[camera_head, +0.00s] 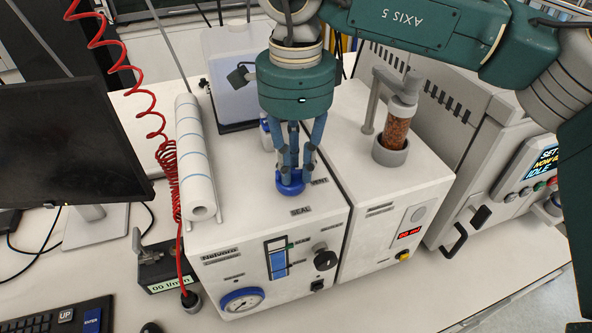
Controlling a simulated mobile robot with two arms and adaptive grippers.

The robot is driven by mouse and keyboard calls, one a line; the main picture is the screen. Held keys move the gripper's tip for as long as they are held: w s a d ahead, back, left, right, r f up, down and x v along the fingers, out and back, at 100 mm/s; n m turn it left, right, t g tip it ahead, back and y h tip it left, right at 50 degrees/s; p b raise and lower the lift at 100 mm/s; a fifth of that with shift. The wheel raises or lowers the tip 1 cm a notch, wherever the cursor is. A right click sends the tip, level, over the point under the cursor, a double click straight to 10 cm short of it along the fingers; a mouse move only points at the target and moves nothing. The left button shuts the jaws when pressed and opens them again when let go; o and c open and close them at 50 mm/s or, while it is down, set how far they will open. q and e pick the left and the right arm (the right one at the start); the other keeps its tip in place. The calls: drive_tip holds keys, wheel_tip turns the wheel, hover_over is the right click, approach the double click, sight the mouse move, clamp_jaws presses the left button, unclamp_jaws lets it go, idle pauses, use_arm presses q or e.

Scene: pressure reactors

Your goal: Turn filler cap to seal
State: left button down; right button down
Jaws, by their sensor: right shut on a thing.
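The blue filler cap (290,186) sits on the top face of a white reactor unit (240,212), near its front edge. Labels reading SEAL and VENT lie beside the cap. My right gripper (291,172) points straight down over the cap, with its blue-grey fingers closed around the cap's upper part. The fingers hide part of the cap, and its turn angle cannot be told. My left gripper is not in view.
A paper roll (194,160) lies left of the cap, with a red coiled hose (156,125) beyond it. A dispenser with brown granules (397,125) stands on the right unit. A monitor (65,140) is at left.

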drive_tip(key=m+b, duration=0.1)
drive_tip(key=m, duration=0.1)
drive_tip(key=m+b, duration=0.1)
drive_tip(key=b, duration=0.1)
drive_tip(key=shift+s+f+m, duration=0.1)
drive_tip(key=shift+f+m, duration=0.1)
drive_tip(key=shift+m, duration=0.2)
drive_tip(key=m+b, duration=0.3)
drive_tip(key=shift+s+a+m, duration=0.1)
drive_tip(key=shift+a+m, duration=0.1)
drive_tip(key=shift+m, duration=0.1)
drive_tip(key=m+b, duration=0.2)
drive_tip(key=m, duration=0.2)
drive_tip(key=shift+a+r, duration=0.15)
drive_tip(key=shift+a+r+m+b, duration=0.15)
drive_tip(key=shift+m+b, duration=0.7)
drive_tip(key=shift+m, duration=1.25)
drive_tip(key=c, duration=1.6)
unclamp_jaws()
